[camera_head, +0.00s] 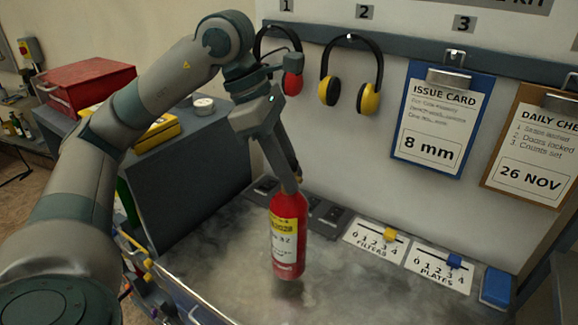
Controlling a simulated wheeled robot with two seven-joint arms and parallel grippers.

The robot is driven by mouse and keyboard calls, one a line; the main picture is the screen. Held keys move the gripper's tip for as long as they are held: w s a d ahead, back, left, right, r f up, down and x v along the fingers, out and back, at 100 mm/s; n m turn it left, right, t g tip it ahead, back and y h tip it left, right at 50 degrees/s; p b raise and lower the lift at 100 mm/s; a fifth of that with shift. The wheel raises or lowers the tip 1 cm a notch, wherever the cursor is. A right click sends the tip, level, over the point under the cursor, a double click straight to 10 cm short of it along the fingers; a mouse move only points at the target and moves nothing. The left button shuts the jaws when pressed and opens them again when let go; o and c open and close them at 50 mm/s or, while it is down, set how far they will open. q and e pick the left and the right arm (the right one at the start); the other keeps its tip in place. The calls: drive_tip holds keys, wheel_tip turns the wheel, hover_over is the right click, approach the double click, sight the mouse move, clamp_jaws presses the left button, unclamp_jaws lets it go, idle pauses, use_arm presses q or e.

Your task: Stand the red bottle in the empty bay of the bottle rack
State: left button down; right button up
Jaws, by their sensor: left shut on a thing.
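The red bottle (288,238) has a yellow and white label and hangs nearly upright over the grey worktop. My left gripper (289,188) comes down from above and is shut on its top end. A dark shadow lies under the bottle, which seems to be just above the worktop. A low dark grey fixture (328,218) with recesses lies behind it along the back wall and may be the bottle rack. The bottle and my gripper hide its middle, so I cannot tell which bay is empty. My right gripper is not in view.
Slider panels for filters (374,241) and plates (440,266) and a blue block (495,287) lie to the right. Ear defenders (351,75) and clipboards (440,118) hang on the back panel. The worktop (225,262) left of the bottle is clear.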

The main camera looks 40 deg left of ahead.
sight(289, 223)
use_arm(q)
drive_tip(key=shift+f, duration=0.6)
drive_tip(key=shift+f+p, duration=0.55)
drive_tip(key=shift+f, duration=0.55)
drive_tip(key=shift+f, duration=0.15)
drive_tip(key=c, duration=1.5)
unclamp_jaws()
